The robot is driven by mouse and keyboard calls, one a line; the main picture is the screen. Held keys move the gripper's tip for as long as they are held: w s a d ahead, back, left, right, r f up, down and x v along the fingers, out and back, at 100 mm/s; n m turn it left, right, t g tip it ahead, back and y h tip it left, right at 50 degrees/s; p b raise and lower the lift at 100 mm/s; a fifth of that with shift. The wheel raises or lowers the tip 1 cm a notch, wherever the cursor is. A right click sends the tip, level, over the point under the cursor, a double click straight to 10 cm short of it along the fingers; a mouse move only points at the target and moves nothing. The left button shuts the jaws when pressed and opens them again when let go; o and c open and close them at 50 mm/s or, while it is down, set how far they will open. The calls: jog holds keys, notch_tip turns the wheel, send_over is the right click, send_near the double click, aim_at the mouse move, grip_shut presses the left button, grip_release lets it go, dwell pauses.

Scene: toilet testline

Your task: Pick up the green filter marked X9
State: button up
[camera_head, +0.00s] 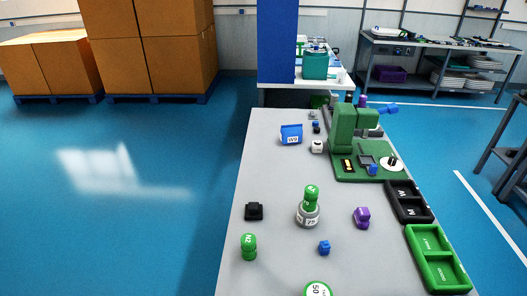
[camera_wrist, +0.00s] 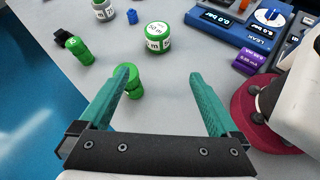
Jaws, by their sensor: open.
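A green filter (camera_wrist: 134,84) stands on the grey table in the wrist view, close to the inner side of my left finger and partly hidden by it. No marking is readable on it. My gripper (camera_wrist: 162,76) is open, with nothing held. A second green filter (camera_wrist: 78,49) stands further left; in the head view it (camera_head: 249,246) carries a white label that looks like N2. My gripper is outside the head view.
A green-and-white round weight (camera_wrist: 157,38) and a small blue cube (camera_wrist: 131,16) stand beyond my fingers. A black block (camera_head: 254,211) is at the table's left. A dark red round thing (camera_wrist: 254,115) is close to my right finger. Green (camera_head: 462,282) and black (camera_head: 427,217) trays line the right edge.

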jog(key=s+a+f+n+t+y, duration=0.2)
jog(key=a+f+n+t+y, duration=0.15)
jog(key=a+n, duration=0.25)
jog(key=shift+h, duration=0.35)
jog(key=x, duration=1.5)
jog(key=shift+w+d+r, duration=0.25)
jog(key=shift+d, duration=0.1)
jog(key=c, duration=1.5)
